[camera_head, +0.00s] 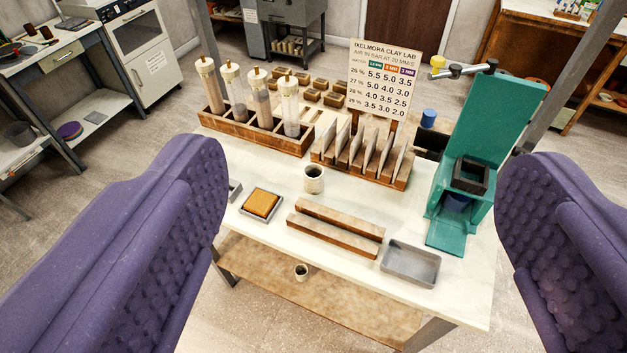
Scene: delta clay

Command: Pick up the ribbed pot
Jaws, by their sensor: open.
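A small pale pot (313,181) with a dark opening stands upright near the middle of the white tabletop. Nothing is between the fingers up close. Both pots are farther away, in the gap between them, and untouched.
Around the tabletop pot are a wooden tube rack (255,133), a slotted wooden rack (358,168), an orange sponge in a tray (260,204), wooden bars (336,229), a grey tray (410,264) and a tall green press (490,130). A sign (381,85) stands behind.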

